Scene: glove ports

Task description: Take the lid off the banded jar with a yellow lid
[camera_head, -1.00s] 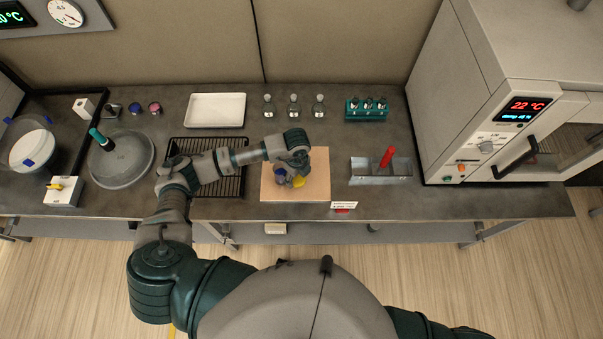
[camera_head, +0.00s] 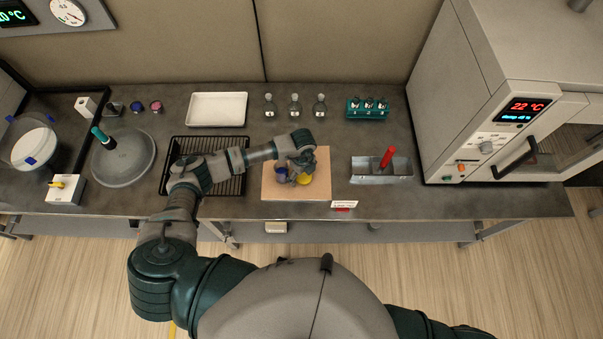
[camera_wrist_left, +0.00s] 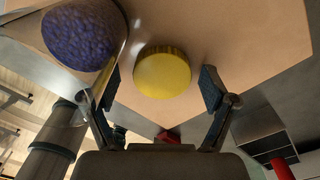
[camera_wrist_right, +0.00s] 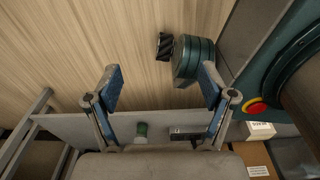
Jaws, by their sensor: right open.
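The yellow lid (camera_head: 304,179) is at the tan board, to the right of the jar (camera_head: 281,173). In the left wrist view the ridged lid (camera_wrist_left: 163,73) is seen from above, apart from the jar. The jar (camera_wrist_left: 82,35) stands at upper left, its wide mouth uncovered and dark blue grainy contents showing; its band cannot be made out. My left gripper (camera_wrist_left: 162,88) is open above the board, its fingers on either side of the lid with gaps; the left finger is close to the jar. My right gripper (camera_wrist_right: 160,82) is open and empty, away from the bench top.
The tan board (camera_head: 322,190) lies near the bench's front edge. A black rack (camera_head: 232,183) is on its left, a metal tray with a red-handled tool (camera_head: 388,157) on its right. Flasks (camera_head: 295,106) and a white tray (camera_head: 217,109) stand behind.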

